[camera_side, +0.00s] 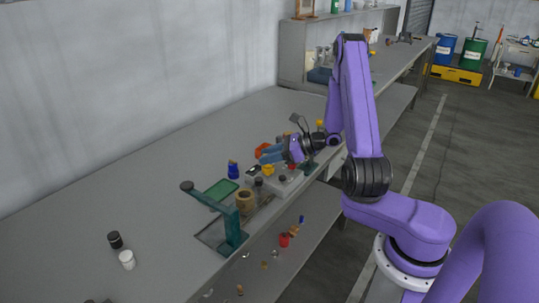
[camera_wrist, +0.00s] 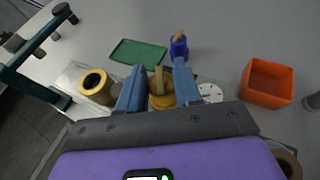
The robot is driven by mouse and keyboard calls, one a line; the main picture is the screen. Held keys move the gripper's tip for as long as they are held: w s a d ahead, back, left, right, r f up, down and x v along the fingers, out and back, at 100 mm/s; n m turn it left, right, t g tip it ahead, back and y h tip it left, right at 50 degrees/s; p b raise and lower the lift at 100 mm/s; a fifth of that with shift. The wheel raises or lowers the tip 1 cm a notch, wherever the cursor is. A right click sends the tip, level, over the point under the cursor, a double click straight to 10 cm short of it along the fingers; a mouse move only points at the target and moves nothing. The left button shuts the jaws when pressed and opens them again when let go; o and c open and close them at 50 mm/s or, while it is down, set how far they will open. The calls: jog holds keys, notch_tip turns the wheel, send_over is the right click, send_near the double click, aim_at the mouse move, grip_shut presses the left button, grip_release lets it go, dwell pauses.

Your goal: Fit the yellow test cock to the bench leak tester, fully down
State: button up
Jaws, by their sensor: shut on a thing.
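The yellow test cock (camera_wrist: 160,98) is between the two blue fingers of my gripper (camera_wrist: 158,80) in the wrist view, with its tan handle upright. My gripper is shut on it. In the side view, the yellow cock (camera_side: 268,170) shows just below my gripper (camera_side: 270,154), over the pale grey bench leak tester (camera_side: 291,187). The tester's round white dial (camera_wrist: 210,92) shows right of the fingers in the wrist view. The fingers and wrist hide the cock's lower end, so I cannot tell whether it is seated or how far down.
A brass-coloured ring (camera_wrist: 95,83) is left of the fingers. A blue cock (camera_wrist: 178,47) stands beyond, near a green tray (camera_wrist: 138,52). An orange bin (camera_wrist: 266,83) is at right. A teal stand (camera_side: 232,230) rises at the bench's front edge. The bench's left side is mostly clear.

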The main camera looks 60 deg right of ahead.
jog(key=shift+f, duration=0.65)
dwell(0.4)
dwell(0.4)
jog(key=o, duration=1.7)
jog(key=shift+r, duration=4)
jog(key=shift+a, duration=0.1)
